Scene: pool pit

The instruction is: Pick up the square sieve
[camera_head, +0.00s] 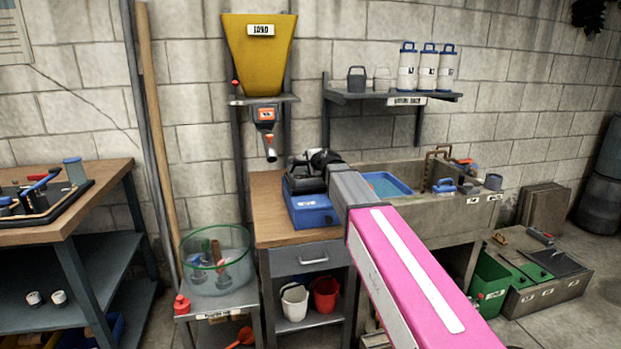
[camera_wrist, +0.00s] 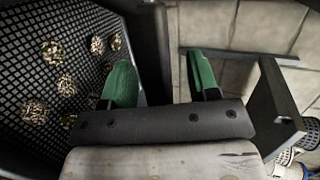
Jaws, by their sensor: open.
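The square sieve (camera_wrist: 35,85) is a dark mesh tray with several pale, crumbly clumps on it, at the left of the wrist view. Its dark side wall (camera_wrist: 152,40) runs up the picture between my fingers. My gripper (camera_wrist: 162,82) has two green fingers spread apart. The left finger is over the mesh side, the right one outside the wall; I cannot tell whether either touches it. In the head view, the dark sieve (camera_head: 303,181) appears to sit on a blue box on the wooden-topped bench, partly hidden by my arm and gripper (camera_head: 322,158).
The blue box (camera_head: 312,212) stands on the bench (camera_head: 267,205). A yellow hopper (camera_head: 259,55) with a spout hangs above and left. A stone sink (camera_head: 445,213) with a blue basin (camera_head: 385,185) adjoins on the right. A glass bowl (camera_head: 215,275) stands lower left.

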